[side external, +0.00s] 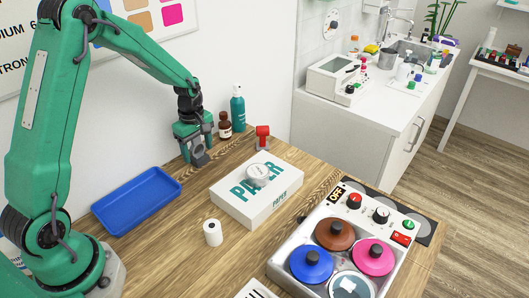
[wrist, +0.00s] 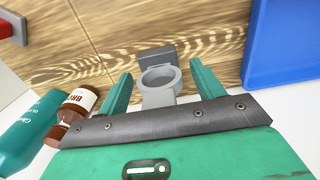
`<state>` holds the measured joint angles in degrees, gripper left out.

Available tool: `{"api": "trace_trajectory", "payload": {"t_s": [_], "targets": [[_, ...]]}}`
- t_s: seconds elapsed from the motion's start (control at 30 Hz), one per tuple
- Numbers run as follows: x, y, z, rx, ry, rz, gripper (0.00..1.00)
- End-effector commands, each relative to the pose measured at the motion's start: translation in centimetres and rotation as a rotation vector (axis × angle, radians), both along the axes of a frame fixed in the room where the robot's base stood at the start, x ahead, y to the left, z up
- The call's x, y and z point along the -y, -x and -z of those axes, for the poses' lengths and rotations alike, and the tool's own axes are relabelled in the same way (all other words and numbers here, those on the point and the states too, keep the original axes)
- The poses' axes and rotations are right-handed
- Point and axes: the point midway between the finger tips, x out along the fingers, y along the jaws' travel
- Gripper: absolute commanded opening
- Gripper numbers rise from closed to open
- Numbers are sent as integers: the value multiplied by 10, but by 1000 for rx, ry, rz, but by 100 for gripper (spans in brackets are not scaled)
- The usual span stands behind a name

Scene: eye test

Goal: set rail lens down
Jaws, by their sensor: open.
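The rail lens, a grey ring on a stem with a darker grey block, shows in the wrist view (wrist: 160,77). It is between the two green fingers of my gripper (wrist: 161,72), with gaps visible on both sides. In the side view a grey piece, which looks like the same lens (side external: 199,156), is just below my gripper (side external: 195,147) at the back edge of the wooden table. My gripper is open. The lower end of the stem is hidden behind my gripper in the wrist view. I cannot tell whether the lens rests fully on the table.
A blue tray (side external: 138,201) lies left of my gripper. A brown bottle (side external: 225,125), a teal bottle (side external: 238,108) and a red-topped object (side external: 263,136) stand to its right. A paper box (side external: 257,202), a white roll (side external: 212,233) and a box with coloured lids (side external: 283,268) are nearer.

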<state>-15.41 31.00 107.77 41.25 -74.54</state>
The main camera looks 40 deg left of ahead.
Motion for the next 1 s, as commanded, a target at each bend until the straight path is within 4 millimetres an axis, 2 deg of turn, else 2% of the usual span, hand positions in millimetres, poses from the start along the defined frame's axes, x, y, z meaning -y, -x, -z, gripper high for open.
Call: {"api": "trace_trajectory", "payload": {"t_s": [0.27,0.8,1.0], "targets": [[0,-1,-17,3,-1,0,67],[0,-1,-99,3,-1,0,67],[0,0,-118,1,0,0,67]]}}
